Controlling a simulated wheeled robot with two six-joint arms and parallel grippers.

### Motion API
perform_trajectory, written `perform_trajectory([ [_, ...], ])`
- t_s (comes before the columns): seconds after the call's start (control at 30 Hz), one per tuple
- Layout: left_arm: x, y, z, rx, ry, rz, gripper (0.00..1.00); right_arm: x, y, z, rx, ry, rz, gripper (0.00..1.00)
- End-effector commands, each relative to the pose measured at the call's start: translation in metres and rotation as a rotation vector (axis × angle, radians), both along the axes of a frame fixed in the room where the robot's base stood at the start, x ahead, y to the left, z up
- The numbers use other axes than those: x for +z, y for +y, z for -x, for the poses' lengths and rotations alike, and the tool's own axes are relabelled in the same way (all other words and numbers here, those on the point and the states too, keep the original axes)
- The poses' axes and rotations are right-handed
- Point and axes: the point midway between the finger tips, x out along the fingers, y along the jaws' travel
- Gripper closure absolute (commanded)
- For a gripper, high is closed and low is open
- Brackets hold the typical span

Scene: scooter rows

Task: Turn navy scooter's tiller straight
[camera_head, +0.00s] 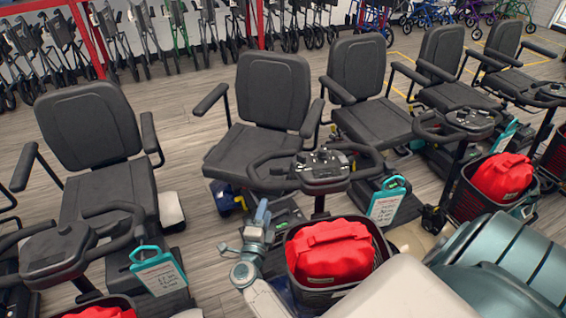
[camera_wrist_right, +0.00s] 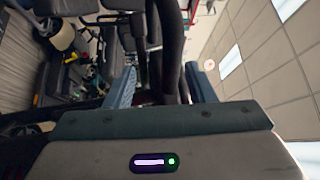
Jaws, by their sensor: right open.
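The navy scooter stands mid-picture in the head view, with a black seat (camera_head: 262,150) and a bit of navy body (camera_head: 226,197) below it. Its tiller (camera_head: 322,170) has a black looped handlebar and control panel; its left loop sits a little lower in the picture than its right. My right gripper (camera_head: 262,218) is just below the left loop. In the right wrist view, its two blue fingers stand apart, with a dark bar (camera_wrist_right: 168,50) showing between or beyond them. I cannot tell if they touch it. My left gripper is not in view.
A basket with a red bag (camera_head: 330,252) hangs in front of the tiller, close to my right gripper. A teal tag (camera_head: 388,202) hangs at the tiller's right. Other scooters stand close on both sides, one with a seat (camera_head: 90,130) at left. Folded walkers line the back wall.

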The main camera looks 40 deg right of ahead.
Motion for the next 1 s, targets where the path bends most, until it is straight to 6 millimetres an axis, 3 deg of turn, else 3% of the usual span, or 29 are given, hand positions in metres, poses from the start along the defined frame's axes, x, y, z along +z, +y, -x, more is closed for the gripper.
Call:
perform_trajectory([
  [0.07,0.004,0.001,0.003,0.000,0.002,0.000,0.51,0.014,-0.005,0.003,-0.054,-0.040,-0.047,0.51],
  [0.23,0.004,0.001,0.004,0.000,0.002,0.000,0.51,0.019,-0.017,-0.003,-0.083,-0.059,-0.071,0.51],
  [0.7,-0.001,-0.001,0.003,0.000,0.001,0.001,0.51,0.020,-0.081,-0.053,-0.079,-0.056,-0.068,0.51],
  [1.0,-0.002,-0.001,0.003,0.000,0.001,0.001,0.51,0.021,-0.092,-0.061,-0.079,-0.055,-0.070,0.51],
])
